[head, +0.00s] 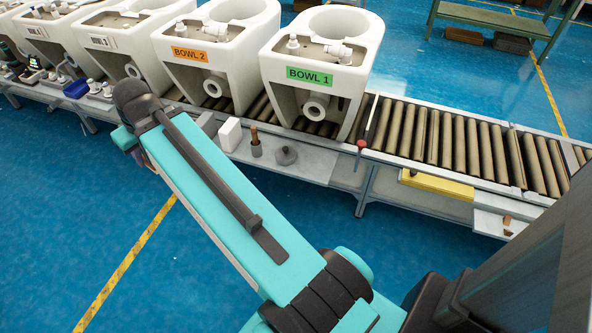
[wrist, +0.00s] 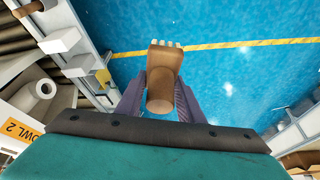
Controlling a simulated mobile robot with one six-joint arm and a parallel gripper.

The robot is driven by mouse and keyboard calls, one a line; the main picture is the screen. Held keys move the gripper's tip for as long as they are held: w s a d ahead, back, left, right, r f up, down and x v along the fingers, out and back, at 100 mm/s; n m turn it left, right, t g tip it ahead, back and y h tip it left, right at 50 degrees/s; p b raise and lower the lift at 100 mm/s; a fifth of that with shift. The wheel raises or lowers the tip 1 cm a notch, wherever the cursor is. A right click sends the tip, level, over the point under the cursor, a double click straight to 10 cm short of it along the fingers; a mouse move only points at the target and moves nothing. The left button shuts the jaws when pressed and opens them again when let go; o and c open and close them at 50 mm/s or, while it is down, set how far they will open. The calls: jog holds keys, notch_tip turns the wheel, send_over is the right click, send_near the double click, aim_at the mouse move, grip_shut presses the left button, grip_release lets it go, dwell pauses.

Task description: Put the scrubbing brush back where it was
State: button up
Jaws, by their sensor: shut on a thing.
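The scrubbing brush (wrist: 161,88) shows in the wrist view as a brown wooden body with pale bristles at its far end. My gripper (wrist: 162,78) is shut on it, with a purple finger on each side. The brush is in front of the blue floor, beside the grey side shelf. The side shelf (head: 325,163) runs along the front of the roller conveyor. It carries a white block (head: 229,134), a dark cup with a wooden handle (head: 255,143) and a grey round lidded thing (head: 286,155).
Bowl 1 (head: 316,60) and Bowl 2 (head: 208,58) stand on the conveyor (head: 450,142), with more bowls to the left. A yellow tray (head: 437,184) and small brown pieces (head: 507,224) are at the right. Several small items and a blue bin (head: 76,88) are at the left.

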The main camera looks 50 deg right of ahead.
jog(key=s+d+f+n+b, duration=0.15)
jog(key=s+d+f, duration=0.3)
jog(key=d, duration=0.55)
jog(key=s+d+f+b, duration=0.35)
jog(key=d+f, duration=0.25)
jog(key=d, duration=0.4)
jog(key=s+d+f+b, duration=0.2)
jog(key=s+d+f, duration=0.3)
jog(key=d, duration=0.6)
jog(key=s+d+f+b, duration=0.2)
jog(key=s+d+f, duration=0.2)
jog(key=s, duration=0.4)
jog(key=s+d+f+n+b, duration=0.1)
jog(key=s+d+f+b, duration=0.1)
jog(key=s+d+f, duration=0.3)
jog(key=s+d+f+y+b, duration=0.1)
jog(key=s+d+f, duration=0.3)
jog(key=s+d, duration=0.4)
jog(key=s+b, duration=0.1)
jog(key=s, duration=0.2)
jog(key=shift+s+f+n+b, duration=0.2)
jog(key=shift+f+n+b, duration=0.1)
jog(key=shift+n, duration=0.05)
jog(key=shift+d, duration=0.1)
